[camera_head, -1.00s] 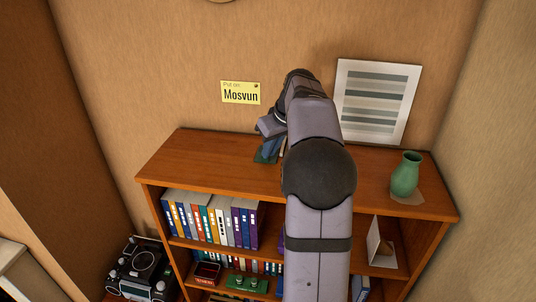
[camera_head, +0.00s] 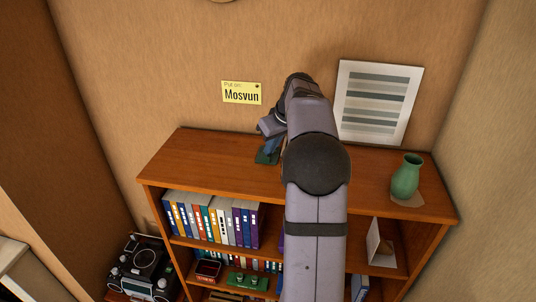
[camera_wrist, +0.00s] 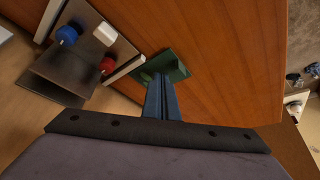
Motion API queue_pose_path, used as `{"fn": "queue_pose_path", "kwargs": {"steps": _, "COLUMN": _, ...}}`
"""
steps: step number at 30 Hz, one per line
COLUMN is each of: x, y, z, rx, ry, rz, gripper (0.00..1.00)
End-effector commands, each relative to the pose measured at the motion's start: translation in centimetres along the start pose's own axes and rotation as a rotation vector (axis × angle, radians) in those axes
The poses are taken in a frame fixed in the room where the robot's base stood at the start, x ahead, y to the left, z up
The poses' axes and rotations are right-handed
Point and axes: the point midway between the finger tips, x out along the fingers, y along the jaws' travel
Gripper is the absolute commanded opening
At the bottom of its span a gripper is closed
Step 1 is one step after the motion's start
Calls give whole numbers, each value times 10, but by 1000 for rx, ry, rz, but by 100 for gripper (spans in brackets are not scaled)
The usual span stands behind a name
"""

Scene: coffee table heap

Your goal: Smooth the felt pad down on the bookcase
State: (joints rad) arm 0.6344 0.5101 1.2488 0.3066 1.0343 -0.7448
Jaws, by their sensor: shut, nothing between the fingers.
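The felt pad (camera_head: 262,158) is a small dark green piece on the wooden top of the bookcase (camera_head: 213,158). In the wrist view the pad (camera_wrist: 174,62) lies under the tips of my fingers, and part of it is hidden by them. My gripper (camera_head: 270,153) points down at the pad with its blue fingers shut and empty; it also shows in the wrist view (camera_wrist: 157,80). The tips look to be at or just above the pad; I cannot tell if they press on it. My arm hides the middle of the bookcase.
A green vase (camera_head: 405,176) stands on a tan mat at the right of the top. A striped picture (camera_head: 375,102) leans on the wall behind. A yellow label (camera_head: 241,93) is on the wall. The left of the top is clear.

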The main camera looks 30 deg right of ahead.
Motion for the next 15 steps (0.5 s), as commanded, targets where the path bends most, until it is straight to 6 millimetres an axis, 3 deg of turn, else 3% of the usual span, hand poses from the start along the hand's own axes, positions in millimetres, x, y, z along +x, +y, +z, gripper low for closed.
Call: {"fn": "queue_pose_path", "kwargs": {"steps": 15, "x": 0, "y": 6, "z": -5, "rx": -1, "ry": -2, "rz": 1, "gripper": 0}}
